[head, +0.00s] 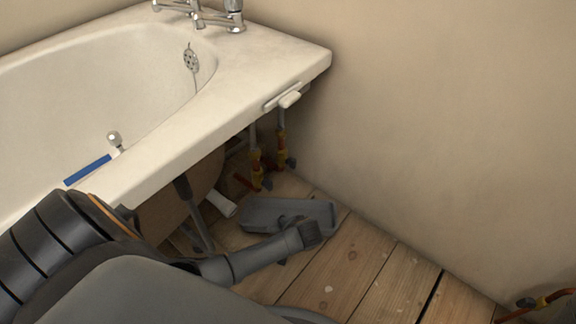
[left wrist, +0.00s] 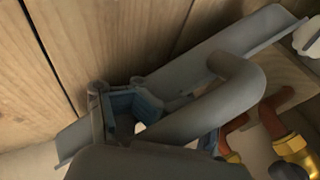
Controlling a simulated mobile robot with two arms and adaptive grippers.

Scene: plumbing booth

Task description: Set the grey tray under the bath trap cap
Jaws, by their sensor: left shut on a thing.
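The grey tray (head: 262,213) is a shallow trough just above or on the floorboards beside the open underside of the bath; I cannot tell if it touches the boards. My left gripper (head: 312,232) is shut on its near side. In the left wrist view the tray (left wrist: 222,52) runs diagonally behind my left gripper (left wrist: 135,105). A white pipe-like fitting (head: 220,203) lies to the left of the tray, under the bath; a white part (left wrist: 309,38) shows near the tray's far end. I cannot tell which part is the trap cap. My right gripper is out of view.
Copper pipes with brass valves (head: 256,170) stand behind the tray, near the wall. A dark bath leg (head: 192,215) is to the left. The bath rim (head: 190,135) overhangs this space. Bare floorboards (head: 375,270) are clear to the right. More copper piping (head: 540,302) is at lower right.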

